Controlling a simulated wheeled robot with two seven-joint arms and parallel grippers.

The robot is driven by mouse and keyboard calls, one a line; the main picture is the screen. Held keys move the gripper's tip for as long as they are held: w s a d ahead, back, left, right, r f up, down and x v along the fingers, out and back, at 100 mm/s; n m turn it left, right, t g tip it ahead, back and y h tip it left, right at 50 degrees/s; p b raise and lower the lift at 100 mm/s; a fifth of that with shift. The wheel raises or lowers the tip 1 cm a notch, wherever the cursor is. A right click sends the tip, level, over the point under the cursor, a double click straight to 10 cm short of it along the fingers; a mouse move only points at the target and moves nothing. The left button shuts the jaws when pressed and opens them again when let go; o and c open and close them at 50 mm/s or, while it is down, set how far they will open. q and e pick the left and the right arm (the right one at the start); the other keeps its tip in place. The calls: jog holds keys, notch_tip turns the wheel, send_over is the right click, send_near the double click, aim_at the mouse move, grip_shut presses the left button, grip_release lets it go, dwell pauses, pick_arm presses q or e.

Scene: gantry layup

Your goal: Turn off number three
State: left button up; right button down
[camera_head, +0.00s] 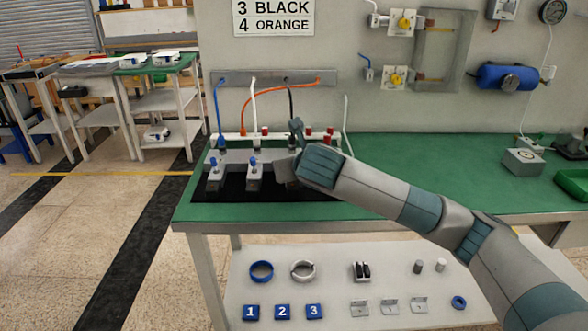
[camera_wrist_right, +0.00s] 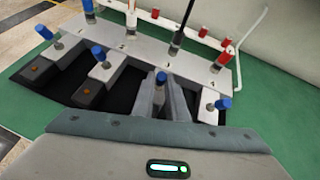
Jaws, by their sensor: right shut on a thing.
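A row of grey units with blue-topped levers stands on a black mat on the green bench. In the head view the first lever (camera_head: 214,163) and second lever (camera_head: 253,163) show; my right gripper and wrist hide the others. My right gripper (camera_wrist_right: 162,95) is shut on the third lever (camera_wrist_right: 161,79), its fingers on either side of it. The fourth lever (camera_wrist_right: 222,104) is free to its right. The black cable (camera_wrist_right: 178,25) comes down behind the third unit. A wall sign (camera_head: 273,16) reads "3 BLACK" and "4 ORANGE". My left gripper is not in view.
Blue (camera_head: 219,105), white (camera_head: 254,100) and orange (camera_head: 265,97) cables hang close behind the levers. A white pipe with red caps (camera_wrist_right: 181,18) runs behind. The green bench (camera_head: 400,160) is mostly clear to the right; a grey box (camera_head: 523,162) stands there.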

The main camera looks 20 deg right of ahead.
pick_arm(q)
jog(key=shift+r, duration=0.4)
pick_arm(e)
jog(key=shift+f, duration=0.1)
jog(key=c, duration=1.8)
grip_release()
jog(key=shift+c, duration=0.2)
jog(key=shift+s, duration=0.15)
